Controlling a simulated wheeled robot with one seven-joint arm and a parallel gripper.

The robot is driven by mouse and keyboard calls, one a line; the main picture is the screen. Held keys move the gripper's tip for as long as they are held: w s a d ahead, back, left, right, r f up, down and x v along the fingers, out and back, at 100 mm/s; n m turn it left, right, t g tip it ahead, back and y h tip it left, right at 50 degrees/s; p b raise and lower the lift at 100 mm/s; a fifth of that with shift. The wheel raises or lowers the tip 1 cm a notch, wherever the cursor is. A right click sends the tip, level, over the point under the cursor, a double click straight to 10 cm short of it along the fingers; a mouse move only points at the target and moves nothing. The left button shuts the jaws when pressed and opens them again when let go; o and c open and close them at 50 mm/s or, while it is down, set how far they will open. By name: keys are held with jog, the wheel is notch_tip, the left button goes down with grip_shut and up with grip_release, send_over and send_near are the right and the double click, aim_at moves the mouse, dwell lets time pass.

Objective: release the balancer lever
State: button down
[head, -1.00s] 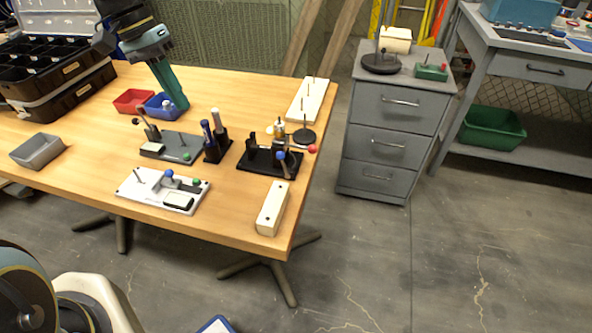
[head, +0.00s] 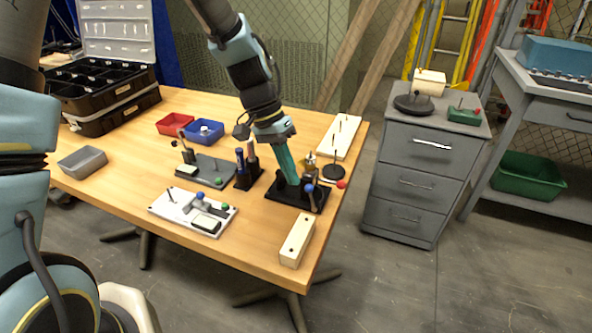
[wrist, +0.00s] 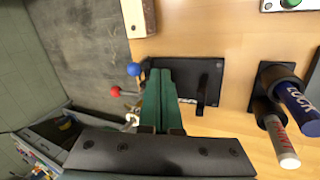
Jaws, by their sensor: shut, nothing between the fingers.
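A black fixture stands on a black base plate (head: 283,195) near the right edge of the table. A lever with a blue knob (head: 309,188) and a red knob (head: 341,184) show at its right side. No label tells which is the balancer lever. My gripper (head: 292,184) is shut and empty, pointing down over the fixture and hiding part of it. In the wrist view, my green fingers (wrist: 161,72) are together over the left part of the base plate (wrist: 208,75). The blue knob (wrist: 133,69) and red knob (wrist: 115,91) are left of the fingers, apart from them.
Two cylinders (wrist: 296,102), one marked LOCK, stand beside the fixture. A white panel (head: 180,204), a grey panel (head: 214,164), a cream block (head: 297,240) and a white board (head: 342,132) surround it. Bins and a black organizer (head: 105,95) are farther left.

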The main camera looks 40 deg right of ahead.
aim_at(309, 184)
jog(key=shift+s+d, duration=0.25)
jog(key=shift+s, duration=0.45)
jog(key=shift+s+d+r+t+y+p, duration=0.4)
jog(key=shift+s+t+p, duration=0.2)
jog(key=shift+p, duration=0.4)
jog(key=shift+s+d+r, duration=0.1)
jog(key=shift+s+d, duration=0.15)
jog(key=shift+s, duration=0.1)
jog(key=shift+r, duration=0.1)
